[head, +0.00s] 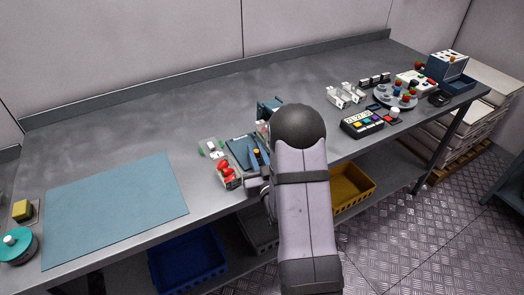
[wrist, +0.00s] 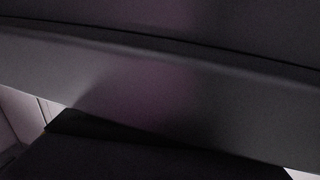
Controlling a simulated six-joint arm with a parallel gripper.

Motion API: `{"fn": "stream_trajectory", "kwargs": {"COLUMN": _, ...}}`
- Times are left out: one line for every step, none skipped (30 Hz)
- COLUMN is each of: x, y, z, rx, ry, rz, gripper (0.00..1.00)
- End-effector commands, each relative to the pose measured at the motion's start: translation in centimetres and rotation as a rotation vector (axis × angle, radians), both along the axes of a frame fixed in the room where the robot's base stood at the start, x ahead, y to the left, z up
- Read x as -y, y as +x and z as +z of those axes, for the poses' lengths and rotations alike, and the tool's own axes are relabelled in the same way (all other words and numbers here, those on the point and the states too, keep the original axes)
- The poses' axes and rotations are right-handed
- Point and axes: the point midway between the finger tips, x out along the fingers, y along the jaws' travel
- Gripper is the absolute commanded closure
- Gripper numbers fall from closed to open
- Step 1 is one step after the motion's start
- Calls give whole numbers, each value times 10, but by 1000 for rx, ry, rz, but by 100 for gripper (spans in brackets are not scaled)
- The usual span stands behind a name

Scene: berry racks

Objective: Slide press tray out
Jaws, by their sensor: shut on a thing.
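The press (head: 268,107) is a blue machine near the middle of the table, mostly hidden behind my arm in the head view. A flat blue-teal tray (head: 240,151) shows just left of my arm, towards the table's front edge. My gripper (head: 265,189) is only partly seen at the arm's left side, by the front edge. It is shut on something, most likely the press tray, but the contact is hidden. The wrist view is filled by dark, close surfaces and shows no fingertips or clear tray.
Red items (head: 227,174) and a small pale fixture (head: 211,148) sit close left of the tray. A blue mat (head: 115,205) lies clear at left. A button panel (head: 362,123) stands right of my arm. Blue (head: 187,262) and yellow (head: 352,187) bins sit below the table.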

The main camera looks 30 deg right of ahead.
Motion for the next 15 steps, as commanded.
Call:
{"fn": "stream_trajectory", "kwargs": {"x": 0, "y": 0, "z": 0, "rx": -1, "ry": -1, "rz": 0, "gripper": 100}}
{"fn": "stream_trajectory", "kwargs": {"x": 0, "y": 0, "z": 0, "rx": -1, "ry": -1, "rz": -1, "gripper": 100}}
{"fn": "stream_trajectory", "kwargs": {"x": 0, "y": 0, "z": 0, "rx": -1, "ry": -1, "rz": -1, "gripper": 100}}
{"fn": "stream_trajectory", "kwargs": {"x": 0, "y": 0, "z": 0, "rx": -1, "ry": -1, "rz": -1, "gripper": 100}}
{"fn": "stream_trajectory", "kwargs": {"x": 0, "y": 0, "z": 0, "rx": -1, "ry": -1, "rz": -1, "gripper": 100}}
{"fn": "stream_trajectory", "kwargs": {"x": 1, "y": 0, "z": 0, "rx": -1, "ry": -1, "rz": -1, "gripper": 78}}
{"fn": "stream_trajectory", "kwargs": {"x": 1, "y": 0, "z": 0, "rx": -1, "ry": -1, "rz": -1, "gripper": 77}}
{"fn": "stream_trajectory", "kwargs": {"x": 1, "y": 0, "z": 0, "rx": -1, "ry": -1, "rz": -1, "gripper": 77}}
{"fn": "stream_trajectory", "kwargs": {"x": 1, "y": 0, "z": 0, "rx": -1, "ry": -1, "rz": -1, "gripper": 77}}
{"fn": "stream_trajectory", "kwargs": {"x": 1, "y": 0, "z": 0, "rx": -1, "ry": -1, "rz": -1, "gripper": 77}}
{"fn": "stream_trajectory", "kwargs": {"x": 1, "y": 0, "z": 0, "rx": -1, "ry": -1, "rz": -1, "gripper": 77}}
{"fn": "stream_trajectory", "kwargs": {"x": 1, "y": 0, "z": 0, "rx": -1, "ry": -1, "rz": -1, "gripper": 77}}
{"fn": "stream_trajectory", "kwargs": {"x": 1, "y": 0, "z": 0, "rx": -1, "ry": -1, "rz": -1, "gripper": 77}}
{"fn": "stream_trajectory", "kwargs": {"x": 1, "y": 0, "z": 0, "rx": -1, "ry": -1, "rz": -1, "gripper": 77}}
{"fn": "stream_trajectory", "kwargs": {"x": 1, "y": 0, "z": 0, "rx": -1, "ry": 0, "rz": -1, "gripper": 77}}
